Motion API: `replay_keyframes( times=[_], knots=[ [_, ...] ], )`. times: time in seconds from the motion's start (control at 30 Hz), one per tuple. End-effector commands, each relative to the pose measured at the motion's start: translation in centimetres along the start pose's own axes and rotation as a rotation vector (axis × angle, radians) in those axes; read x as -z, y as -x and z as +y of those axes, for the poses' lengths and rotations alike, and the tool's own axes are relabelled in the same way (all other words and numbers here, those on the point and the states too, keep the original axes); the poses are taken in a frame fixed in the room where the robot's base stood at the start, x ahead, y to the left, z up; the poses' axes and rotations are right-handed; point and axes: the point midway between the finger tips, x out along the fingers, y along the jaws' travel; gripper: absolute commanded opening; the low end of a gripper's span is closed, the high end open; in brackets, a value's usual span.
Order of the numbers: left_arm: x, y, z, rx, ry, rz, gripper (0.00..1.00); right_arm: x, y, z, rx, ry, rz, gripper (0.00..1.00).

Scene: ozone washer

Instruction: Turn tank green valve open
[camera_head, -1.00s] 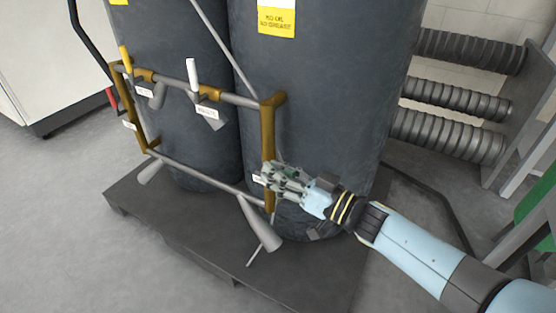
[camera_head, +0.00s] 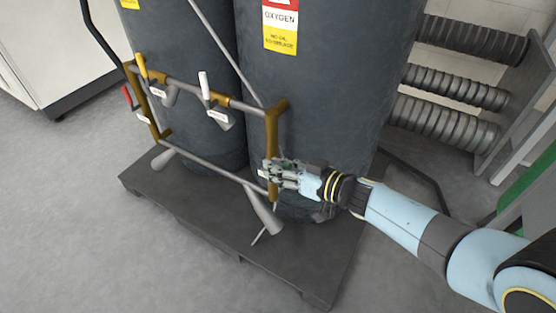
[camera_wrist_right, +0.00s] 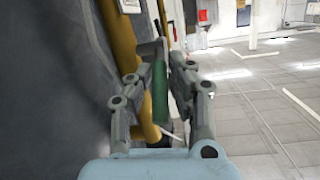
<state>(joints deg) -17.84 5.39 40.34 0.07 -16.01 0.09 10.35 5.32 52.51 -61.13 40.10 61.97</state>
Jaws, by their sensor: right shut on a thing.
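The green valve handle (camera_wrist_right: 160,92) shows in the right wrist view between the two fingers of my right gripper (camera_wrist_right: 158,85). My right gripper (camera_head: 276,172) is shut on it at the lower part of the brown vertical pipe (camera_head: 271,140) in the head view, where the fingers hide most of the handle. The pipe belongs to the pipe frame in front of the dark tanks (camera_head: 325,90). A yellow handle (camera_head: 142,66), a white handle (camera_head: 205,85) and a red handle (camera_head: 127,95) sit on the same frame. My left gripper is out of view.
The tanks stand on a dark pallet (camera_head: 165,205). A grey funnel-shaped outlet (camera_head: 263,212) hangs just below my right gripper. Ribbed cylinders (camera_head: 445,122) are at the right. A white cabinet (camera_head: 50,50) stands at the far left. Grey floor (camera_head: 70,235) in front is clear.

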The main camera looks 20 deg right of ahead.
Motion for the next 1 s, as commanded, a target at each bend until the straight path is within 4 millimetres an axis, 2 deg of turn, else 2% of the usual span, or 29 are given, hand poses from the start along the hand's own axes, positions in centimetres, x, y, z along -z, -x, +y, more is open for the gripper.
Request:
replay_keyframes(
  times=[0.2, 0.67, 0.7, 0.8, 0.87, 1.0],
  knots=[
    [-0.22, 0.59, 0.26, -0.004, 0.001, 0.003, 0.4, 0.09, 0.01, 0.02, -0.005, 0.001, -0.021, 0.0],
    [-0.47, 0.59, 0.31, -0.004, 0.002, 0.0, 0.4, -0.05, 0.01, 0.03, -0.006, 0.002, -0.027, 0.0],
    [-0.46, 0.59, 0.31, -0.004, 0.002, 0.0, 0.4, -0.05, 0.01, 0.03, -0.006, 0.002, -0.027, 0.19],
    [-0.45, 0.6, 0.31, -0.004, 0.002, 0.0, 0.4, -0.03, 0.0, 0.03, -0.006, 0.002, -0.026, 0.32],
    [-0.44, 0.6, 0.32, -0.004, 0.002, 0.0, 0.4, -0.01, -0.01, 0.02, -0.006, 0.002, -0.026, 0.4],
    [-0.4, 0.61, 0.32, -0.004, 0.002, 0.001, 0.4, 0.04, -0.03, 0.01, -0.005, 0.002, -0.025, 0.41]
  ],
)
